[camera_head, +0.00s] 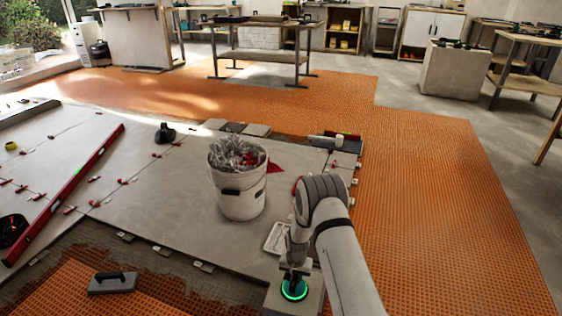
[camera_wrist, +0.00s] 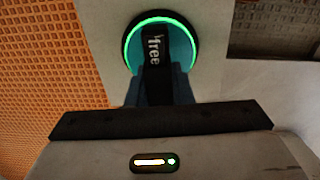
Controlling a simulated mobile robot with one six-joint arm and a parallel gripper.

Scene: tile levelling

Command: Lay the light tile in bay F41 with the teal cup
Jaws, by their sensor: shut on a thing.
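My gripper (camera_head: 293,272) is at the bottom middle of the head view, shut on the handle of the teal cup (camera_head: 294,289). The cup has a glowing green ring, and in the wrist view (camera_wrist: 160,40) a dark strap with lettering crosses it. The cup sits against the face of a light tile (camera_head: 274,301), which also fills the middle of the wrist view (camera_wrist: 214,60). I cannot tell whether the tile is lifted or resting. Which bay is F41 cannot be read.
A white bucket of clips (camera_head: 240,200) stands on the laid tiles, close left of my arm. A red level (camera_head: 70,190) lies on the left. Orange matting (camera_head: 440,220) is clear on the right.

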